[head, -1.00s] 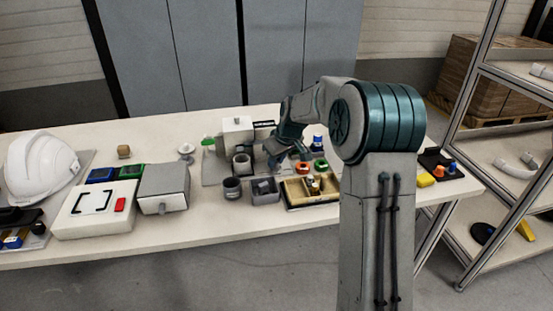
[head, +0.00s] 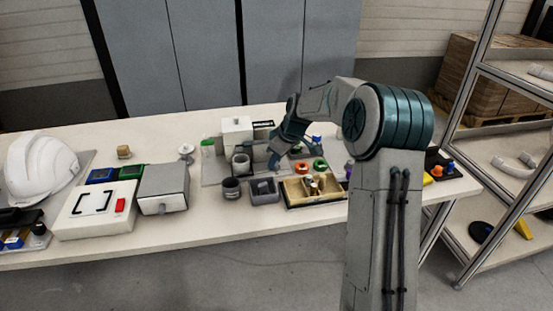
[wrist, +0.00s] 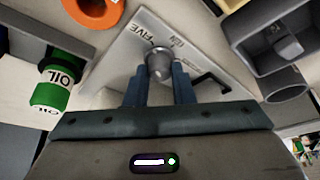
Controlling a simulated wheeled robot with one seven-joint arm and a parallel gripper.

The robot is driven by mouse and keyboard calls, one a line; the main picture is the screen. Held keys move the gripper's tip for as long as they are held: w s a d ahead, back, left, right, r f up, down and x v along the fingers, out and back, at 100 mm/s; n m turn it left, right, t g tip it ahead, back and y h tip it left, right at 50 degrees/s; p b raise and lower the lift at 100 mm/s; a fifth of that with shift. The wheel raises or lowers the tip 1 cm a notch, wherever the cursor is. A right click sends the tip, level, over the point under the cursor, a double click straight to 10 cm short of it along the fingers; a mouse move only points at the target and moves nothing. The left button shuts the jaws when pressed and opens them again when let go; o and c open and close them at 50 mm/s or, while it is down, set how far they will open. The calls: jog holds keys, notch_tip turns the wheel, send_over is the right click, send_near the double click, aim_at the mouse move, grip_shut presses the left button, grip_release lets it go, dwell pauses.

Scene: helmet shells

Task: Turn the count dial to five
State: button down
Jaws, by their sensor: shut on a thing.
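The count dial's grey rounded knob (wrist: 159,64) stands on a light grey plate (wrist: 130,62) in the wrist view. The printed word FIVE is on the plate beside the knob, and a smaller marking near it is too small to read. My gripper (wrist: 160,76) has its two fingers on either side of the knob and is shut on it. Which way the dial points cannot be told. In the head view my gripper (head: 275,160) is low over the table's middle, and the knob is hidden behind it.
A green-and-white oil container (wrist: 53,85) shows in the wrist view. The table's front strip is clear.

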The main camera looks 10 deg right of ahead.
jog(key=c, duration=1.2)
grip_release()
jog(key=shift+c, duration=0.2)
jog(key=shift+r, duration=0.1)
jog(key=p+v, duration=0.1)
jog(key=v, duration=1.2)
jog(key=shift+r, duration=0.35)
jog(key=shift+s, duration=0.1)
jog(key=s+a+r+m+h+p, duration=0.1)
jog(key=s+a+r+m+p, duration=0.15)
jog(key=s, duration=0.55)
jog(key=s+a+r+m+h+p, duration=0.2)
jog(key=s+r+p, duration=0.1)
jog(key=s, duration=0.5)
jog(key=s+f+m+p, duration=0.1)
jog(key=s+m+p, duration=0.3)
jog(key=s, duration=1.3)
jog(key=shift+d+m+p, duration=0.15)
jog(key=shift+m+p, duration=0.15)
jog(key=shift+m, duration=0.15)
